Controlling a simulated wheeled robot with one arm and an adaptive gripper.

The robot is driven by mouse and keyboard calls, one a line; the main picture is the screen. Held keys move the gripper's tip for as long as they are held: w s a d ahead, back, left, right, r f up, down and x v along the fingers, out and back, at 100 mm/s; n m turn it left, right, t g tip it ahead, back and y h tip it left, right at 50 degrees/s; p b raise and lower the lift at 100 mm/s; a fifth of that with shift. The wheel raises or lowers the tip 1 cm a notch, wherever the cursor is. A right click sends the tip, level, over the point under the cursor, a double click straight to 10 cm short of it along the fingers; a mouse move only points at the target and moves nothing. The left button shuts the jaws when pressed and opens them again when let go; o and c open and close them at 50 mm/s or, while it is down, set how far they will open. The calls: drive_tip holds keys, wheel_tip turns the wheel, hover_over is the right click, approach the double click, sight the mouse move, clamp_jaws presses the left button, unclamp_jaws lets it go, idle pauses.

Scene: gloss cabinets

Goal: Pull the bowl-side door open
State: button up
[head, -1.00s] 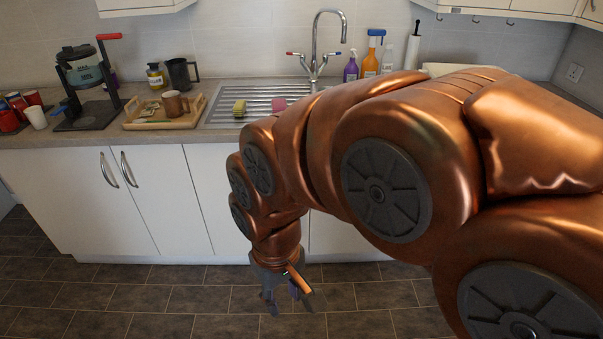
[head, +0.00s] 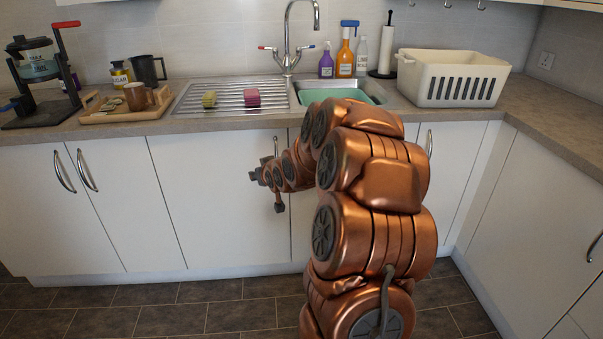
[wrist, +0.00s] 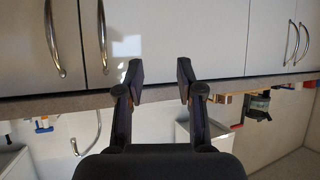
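A steel sink has a drainer on the left and a bowl holding a green tub (head: 335,96) on the right. The white bowl-side door (head: 306,222) below the bowl is shut and partly hidden by my arm. Its handle is hidden in the head view; in the wrist view, where the scene looks upside down, the bowl-side handle (wrist: 54,40) is at far left. The drainer-side door (head: 218,205) is shut, its handle (wrist: 102,38) left of my fingers. My gripper (head: 265,178) is before the drainer-side door, open and empty in the wrist view (wrist: 160,82), touching neither handle.
A white basket (head: 452,78) stands on the worktop at right. Bottles, a paper roll holder, sponges, a tray (head: 128,112) with a mug, a jug and a press line the worktop. Other shut doors are on both sides. The tiled floor (head: 200,312) in front is clear.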

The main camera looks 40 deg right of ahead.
drive_tip(key=s+d+f+m+t+h+b, duration=0.1)
drive_tip(key=d+f+t+h+b, duration=0.2)
drive_tip(key=d, duration=0.6)
drive_tip(key=d+f+m+t+h+b, duration=0.15)
drive_tip(key=d+f+b, duration=0.3)
drive_tip(key=d, duration=0.55)
drive_tip(key=shift+x, duration=3.8)
clamp_jaws()
